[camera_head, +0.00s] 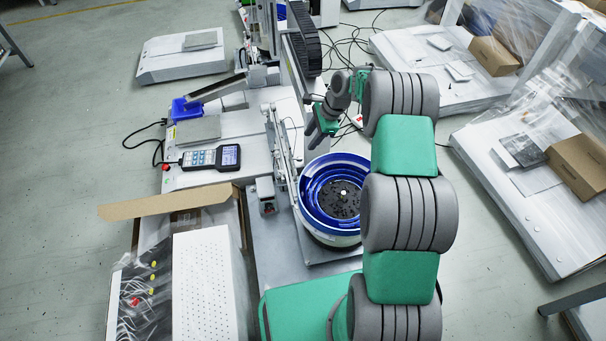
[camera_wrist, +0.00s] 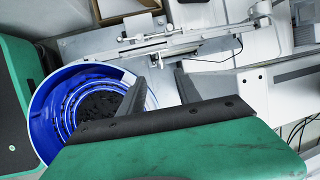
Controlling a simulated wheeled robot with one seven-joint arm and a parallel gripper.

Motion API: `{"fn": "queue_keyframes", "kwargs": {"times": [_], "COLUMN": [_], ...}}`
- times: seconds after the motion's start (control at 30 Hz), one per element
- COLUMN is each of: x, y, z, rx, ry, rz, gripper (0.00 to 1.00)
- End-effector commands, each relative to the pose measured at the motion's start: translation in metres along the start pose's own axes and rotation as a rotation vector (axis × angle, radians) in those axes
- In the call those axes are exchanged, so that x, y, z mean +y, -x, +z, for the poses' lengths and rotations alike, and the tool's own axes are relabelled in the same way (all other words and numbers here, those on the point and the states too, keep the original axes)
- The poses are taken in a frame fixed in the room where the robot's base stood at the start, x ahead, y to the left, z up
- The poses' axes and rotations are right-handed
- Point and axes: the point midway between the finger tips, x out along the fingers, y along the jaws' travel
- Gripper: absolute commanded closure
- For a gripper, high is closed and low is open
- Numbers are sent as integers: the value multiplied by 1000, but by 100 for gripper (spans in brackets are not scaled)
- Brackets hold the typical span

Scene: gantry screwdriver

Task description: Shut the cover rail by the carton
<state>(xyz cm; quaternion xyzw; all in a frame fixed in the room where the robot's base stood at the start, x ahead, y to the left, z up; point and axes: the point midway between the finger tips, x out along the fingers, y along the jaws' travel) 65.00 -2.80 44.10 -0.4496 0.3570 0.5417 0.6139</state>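A long silver metal rail assembly (camera_head: 284,152), which appears to be the cover rail, runs between the blue feeder bowl and the machine bed. It also crosses the upper middle of the wrist view (camera_wrist: 190,40). I cannot tell whether its cover is open. The open brown carton (camera_head: 165,203) stands at the lower left, near the rail's near end; a brown edge shows at the top of the wrist view (camera_wrist: 98,12). My gripper (camera_head: 318,128) hangs to the right of the rail. In the wrist view its dark fingers (camera_wrist: 161,78) are apart, with nothing held between them, just short of the rail.
The blue feeder bowl (camera_head: 312,190) with dark parts stands close below my gripper. A handheld controller (camera_head: 210,157) and grey plate (camera_head: 198,130) lie on the machine bed left of the rail. A black cable chain (camera_head: 304,40) rises behind.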

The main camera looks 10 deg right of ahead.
Motion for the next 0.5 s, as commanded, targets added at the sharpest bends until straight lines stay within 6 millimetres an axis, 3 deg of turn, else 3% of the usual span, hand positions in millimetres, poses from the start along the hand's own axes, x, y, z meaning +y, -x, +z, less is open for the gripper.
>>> {"fn": "queue_keyframes", "kwargs": {"times": [0.03,0.27,0.5], "x": [1,1,1], "y": [-28,-60,-106], "z": [-13,-18,-17], "rx": [-12,-28,-26], "ry": [-46,-110,-108], "rz": [0,3,4], "gripper": [60,60,60]}}
